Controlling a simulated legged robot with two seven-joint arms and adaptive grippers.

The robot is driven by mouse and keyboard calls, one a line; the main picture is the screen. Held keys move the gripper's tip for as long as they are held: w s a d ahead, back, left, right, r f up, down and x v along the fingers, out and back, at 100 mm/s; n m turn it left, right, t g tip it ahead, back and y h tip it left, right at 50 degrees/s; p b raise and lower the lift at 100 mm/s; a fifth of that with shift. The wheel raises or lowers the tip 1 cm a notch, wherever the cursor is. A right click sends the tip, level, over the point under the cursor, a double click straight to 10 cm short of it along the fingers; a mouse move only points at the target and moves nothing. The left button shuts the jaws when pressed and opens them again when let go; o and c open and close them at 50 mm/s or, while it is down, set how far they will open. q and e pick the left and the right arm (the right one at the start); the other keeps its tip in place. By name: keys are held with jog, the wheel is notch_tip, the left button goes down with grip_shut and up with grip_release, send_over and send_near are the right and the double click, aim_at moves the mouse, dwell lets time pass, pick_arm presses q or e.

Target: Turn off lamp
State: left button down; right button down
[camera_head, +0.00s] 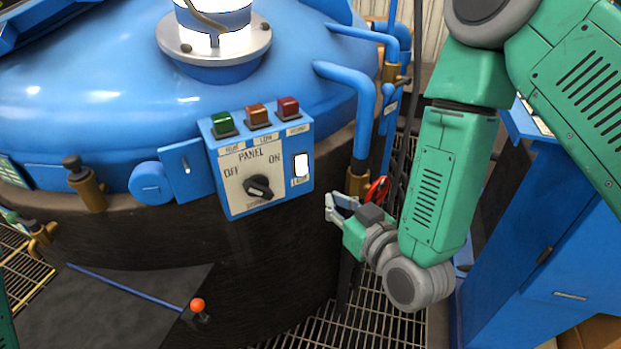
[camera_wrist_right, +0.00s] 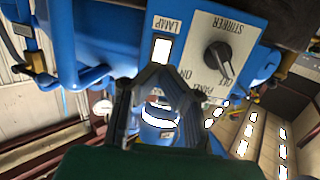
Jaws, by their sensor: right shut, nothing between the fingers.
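The lamp switch (camera_head: 301,167) is a bright white rocker on the right side of the blue control panel (camera_head: 225,190), with a small label under it. In the right wrist view the panel is upside down, and the lamp switch (camera_wrist_right: 161,50) glows white beside the LAMP label (camera_wrist_right: 167,24). My right gripper (camera_head: 331,206) is shut and empty, to the right of and below the switch in the head view, apart from the panel. In the wrist view its fingertips (camera_wrist_right: 156,72) appear just below the switch. My left gripper is not in view.
The panel also has a black knob (camera_head: 258,188) and green (camera_head: 223,124), orange (camera_head: 257,116) and red (camera_head: 288,108) buttons. A blue pipe (camera_head: 357,85) and red valve wheel (camera_head: 377,190) stand close to my right gripper. A blue cabinet (camera_head: 540,260) is at right.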

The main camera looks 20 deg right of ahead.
aim_at(302, 175)
jog(key=x, duration=0.6)
jog(key=a+x, duration=0.1)
jog(key=x, duration=0.2)
jog(key=shift+r, duration=0.1)
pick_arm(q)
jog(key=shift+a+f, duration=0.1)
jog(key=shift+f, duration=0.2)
pick_arm(e)
jog(key=shift+w+d, duration=0.3)
jog(key=shift+w, duration=0.05)
pick_arm(q)
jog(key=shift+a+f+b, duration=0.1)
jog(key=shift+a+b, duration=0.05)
jog(key=shift+b, duration=0.15)
pick_arm(e)
jog(key=shift+a, duration=0.2)
jog(key=shift+w+a+f+t+b, duration=0.15)
jog(key=shift+f+t+b, duration=0.15)
jog(key=shift+b, duration=0.2)
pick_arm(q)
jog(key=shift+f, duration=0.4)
pick_arm(e)
jog(key=shift+r, duration=0.15)
